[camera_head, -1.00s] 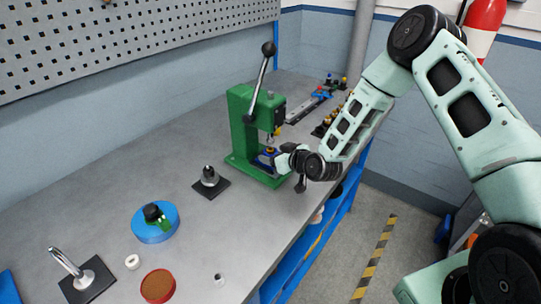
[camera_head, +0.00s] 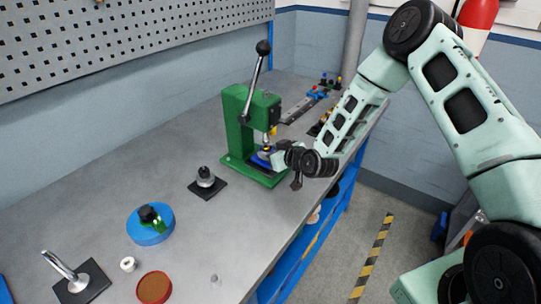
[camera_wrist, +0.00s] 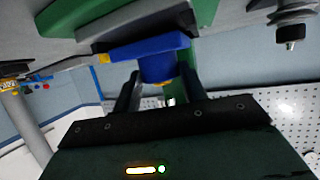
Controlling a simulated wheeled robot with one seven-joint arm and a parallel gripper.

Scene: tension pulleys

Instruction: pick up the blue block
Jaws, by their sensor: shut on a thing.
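The blue block (camera_head: 262,159) is at the base of the green press (camera_head: 234,131), under its ram. In the wrist view the blue block (camera_wrist: 150,47) shows as a wide slab with a narrower blue part below it, between my two fingers. My gripper (camera_head: 277,158) reaches in from the right side of the press and is shut on the blue block. In the wrist view my gripper (camera_wrist: 158,76) has its dark fingers on either side of the narrower part. I cannot tell whether the block still touches the press base.
The press lever (camera_head: 256,78) stands up above the press. A black-based fixture (camera_head: 206,182), a blue disc (camera_head: 150,232) and a brown round pad (camera_head: 154,287) lie to the left. Small parts on a rail (camera_head: 305,106) lie behind. The table's front edge runs beneath my arm.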

